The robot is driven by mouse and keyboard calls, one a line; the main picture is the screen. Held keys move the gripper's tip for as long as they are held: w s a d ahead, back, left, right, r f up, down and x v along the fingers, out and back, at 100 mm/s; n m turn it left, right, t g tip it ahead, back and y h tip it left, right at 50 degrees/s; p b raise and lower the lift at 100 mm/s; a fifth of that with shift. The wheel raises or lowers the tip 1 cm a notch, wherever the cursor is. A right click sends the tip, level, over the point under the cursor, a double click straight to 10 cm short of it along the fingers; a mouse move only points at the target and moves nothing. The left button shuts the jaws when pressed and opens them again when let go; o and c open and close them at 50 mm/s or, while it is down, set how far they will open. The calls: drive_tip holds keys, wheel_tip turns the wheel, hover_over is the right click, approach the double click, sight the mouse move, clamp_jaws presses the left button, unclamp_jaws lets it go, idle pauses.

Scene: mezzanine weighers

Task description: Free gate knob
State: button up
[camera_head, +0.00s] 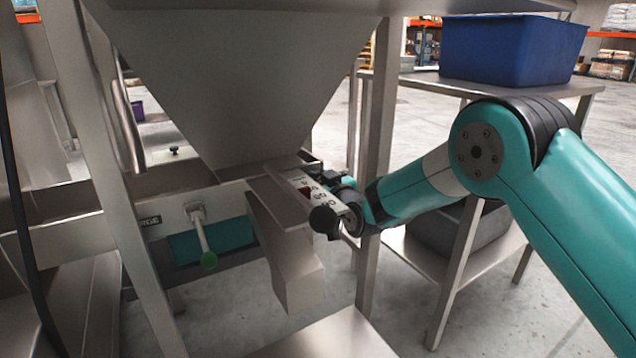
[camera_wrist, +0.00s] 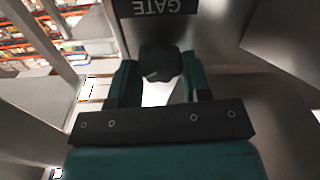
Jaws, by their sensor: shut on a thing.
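The gate knob (camera_wrist: 158,64) is a dark, rounded knob below an upside-down GATE label (camera_wrist: 165,7) in the wrist view. My gripper (camera_wrist: 160,76) has its two teal fingers on either side of it and is shut on it. In the head view my gripper (camera_head: 335,182) reaches in from the right, beside the hopper's outlet, partly hidden by a marked scale plate (camera_head: 300,190). A black ball (camera_head: 323,219) shows at that plate's lower end; I cannot tell whether it is the same knob.
The steel hopper (camera_head: 230,70) stands above a chute (camera_head: 290,265). A steel post (camera_head: 378,110) stands close to my arm. A blue bin (camera_head: 510,50) sits on a shelf at right.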

drive_tip(key=n+b, duration=0.3)
drive_tip(key=n, duration=0.4)
drive_tip(key=n+b, duration=0.2)
drive_tip(key=n, duration=0.6)
drive_tip(key=n+b, duration=0.3)
drive_tip(key=n, duration=0.5)
drive_tip(key=shift+s+a+f+b, duration=0.1)
drive_tip(key=shift+a+f+b, duration=0.05)
drive_tip(key=shift+f+b, duration=0.2)
drive_tip(key=shift+n, duration=0.3)
drive_tip(key=o, duration=0.9)
drive_tip(key=shift+r, duration=0.1)
